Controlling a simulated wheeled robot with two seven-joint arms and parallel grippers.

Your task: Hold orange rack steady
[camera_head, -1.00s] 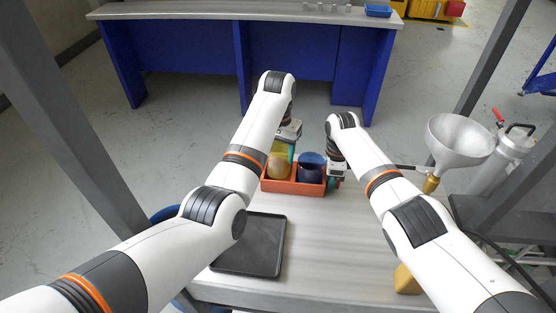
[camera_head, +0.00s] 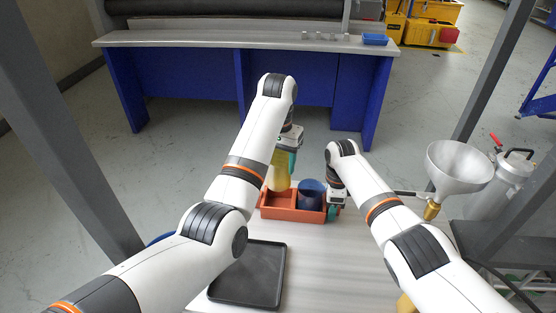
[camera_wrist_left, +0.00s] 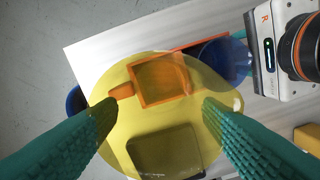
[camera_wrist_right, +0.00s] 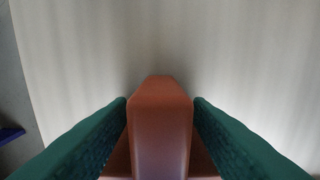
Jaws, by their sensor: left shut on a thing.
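The orange rack (camera_head: 290,214) stands on the pale table, its left compartment empty. A dark blue cup (camera_head: 311,194) sits in its right compartment. My left gripper (camera_head: 288,163) is shut on a translucent yellow cup (camera_head: 279,179), held above the rack's left side. In the left wrist view, the yellow cup (camera_wrist_left: 160,120) lies between the green fingers, and the rack shows through it. My right gripper (camera_head: 332,209) is at the rack's right end. In the right wrist view, its fingers are against both sides of the rack's wall (camera_wrist_right: 160,125).
A black tray (camera_head: 248,274) lies on the table at front left. A metal funnel (camera_head: 459,165) stands at right, beside a metal canister (camera_head: 500,185). A blue bench (camera_head: 200,85) with a small blue bin (camera_head: 375,39) is beyond. The table's middle is clear.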

